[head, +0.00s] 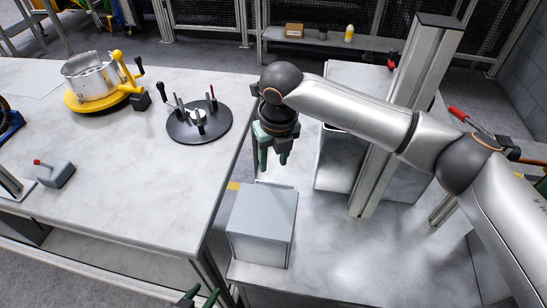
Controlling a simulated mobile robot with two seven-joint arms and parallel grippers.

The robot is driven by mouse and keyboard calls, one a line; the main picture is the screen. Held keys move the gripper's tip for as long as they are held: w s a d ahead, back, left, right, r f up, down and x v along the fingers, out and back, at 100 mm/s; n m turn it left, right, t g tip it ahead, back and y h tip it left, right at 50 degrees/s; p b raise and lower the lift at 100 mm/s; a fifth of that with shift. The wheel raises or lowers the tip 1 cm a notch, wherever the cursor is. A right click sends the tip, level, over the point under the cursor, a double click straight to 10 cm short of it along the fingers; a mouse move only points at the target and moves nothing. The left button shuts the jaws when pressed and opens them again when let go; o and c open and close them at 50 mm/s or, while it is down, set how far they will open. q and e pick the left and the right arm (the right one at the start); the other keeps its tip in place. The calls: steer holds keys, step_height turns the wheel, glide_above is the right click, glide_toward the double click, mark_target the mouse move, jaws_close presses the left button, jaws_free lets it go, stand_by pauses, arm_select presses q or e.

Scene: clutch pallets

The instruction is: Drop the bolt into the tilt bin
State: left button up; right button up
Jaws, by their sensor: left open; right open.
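My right gripper (273,159) hangs fingers down above the far edge of a pale grey box (262,222) on the right-hand worktop. It is open and I see nothing between its green fingers. My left gripper (199,297) shows only as fingertips at the bottom edge, open, in front of the left table. A light grey bin (336,172) with a dark rim stands right of the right gripper, partly hidden by my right arm; it may be the tilt bin, but I cannot tell. I cannot make out a bolt.
The left table (120,200) carries a yellow-based metal ring fixture (92,82), a black disc with upright pins (199,121) and a small grey block with a red knob (56,174). An upright metal post (400,120) rises beside the bin. The right worktop (340,250) is clear in front.

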steer(key=shift+r, duration=0.1)
step_height(320, 180, up, 12)
steer(key=s, duration=0.1)
steer(key=shift+s+d, duration=0.35)
steer(key=shift+s, duration=0.05)
stand_by(0.5)
